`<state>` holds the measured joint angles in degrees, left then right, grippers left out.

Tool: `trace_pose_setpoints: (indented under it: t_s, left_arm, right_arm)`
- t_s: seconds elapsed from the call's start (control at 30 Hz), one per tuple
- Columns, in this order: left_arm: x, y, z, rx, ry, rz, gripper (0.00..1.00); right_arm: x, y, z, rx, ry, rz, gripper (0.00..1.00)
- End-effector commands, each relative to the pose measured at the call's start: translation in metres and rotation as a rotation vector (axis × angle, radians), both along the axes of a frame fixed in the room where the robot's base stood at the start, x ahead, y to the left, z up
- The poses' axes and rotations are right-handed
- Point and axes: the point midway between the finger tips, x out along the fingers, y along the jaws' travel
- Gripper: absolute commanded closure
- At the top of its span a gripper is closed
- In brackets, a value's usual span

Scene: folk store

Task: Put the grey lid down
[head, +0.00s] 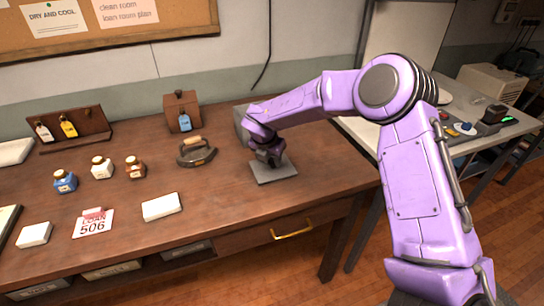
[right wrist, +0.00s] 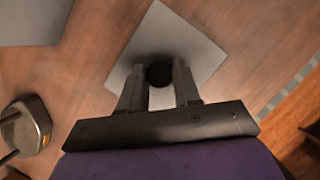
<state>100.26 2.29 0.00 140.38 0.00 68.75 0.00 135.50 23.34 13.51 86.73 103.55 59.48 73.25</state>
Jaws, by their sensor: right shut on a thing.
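The grey lid (head: 277,171) is a flat square plate at the right part of the wooden table, low over or on the tabletop; I cannot tell whether it touches. My right gripper (head: 271,157) is above the lid and shut on its dark knob. In the right wrist view the grey lid (right wrist: 168,42) spreads out beyond the fingers, and the round black knob (right wrist: 158,74) sits between the fingertips of my right gripper (right wrist: 160,86). My left gripper is not in view.
A grey box (head: 242,122) stands behind my right gripper, partly hidden by my arm. Small bottles, white blocks and a sign (head: 93,223) fill the left. Bare wood (head: 235,205) lies in front.

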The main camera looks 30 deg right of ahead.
Motion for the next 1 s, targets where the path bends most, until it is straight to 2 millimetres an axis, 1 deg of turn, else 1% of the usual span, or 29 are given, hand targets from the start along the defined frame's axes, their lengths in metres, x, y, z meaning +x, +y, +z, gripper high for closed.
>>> trace_pose_setpoints:
  t_s: [0.17,0.3,0.33,0.4,0.67,0.73,0.77,0.87,1.0]
  left_arm:
    - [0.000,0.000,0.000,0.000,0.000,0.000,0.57]
    - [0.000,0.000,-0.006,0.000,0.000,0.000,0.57]
    - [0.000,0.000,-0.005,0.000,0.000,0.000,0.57]
    - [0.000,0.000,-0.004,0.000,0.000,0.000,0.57]
    - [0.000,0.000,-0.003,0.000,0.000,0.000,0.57]
    - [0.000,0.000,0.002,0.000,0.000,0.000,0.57]
    - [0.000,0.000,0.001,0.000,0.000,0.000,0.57]
    - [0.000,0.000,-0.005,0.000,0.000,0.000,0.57]
    - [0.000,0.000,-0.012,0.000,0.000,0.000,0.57]
  right_arm:
    - [0.000,0.000,0.000,0.000,-0.001,0.000,0.98]
    - [0.000,0.000,-0.005,0.000,-0.001,0.000,0.98]
    - [0.000,0.000,-0.003,-0.001,-0.001,0.000,0.61]
    - [0.000,0.000,-0.003,0.000,0.000,0.000,0.42]
    - [0.000,0.000,-0.002,-0.001,-0.001,0.000,0.42]
    - [0.000,0.000,0.004,-0.001,-0.001,0.000,0.42]
    - [0.000,0.001,0.005,0.000,-0.002,-0.001,0.42]
    - [-0.004,0.008,0.020,0.001,-0.005,0.000,0.42]
    - [-0.011,0.020,0.055,0.000,-0.006,0.001,0.42]
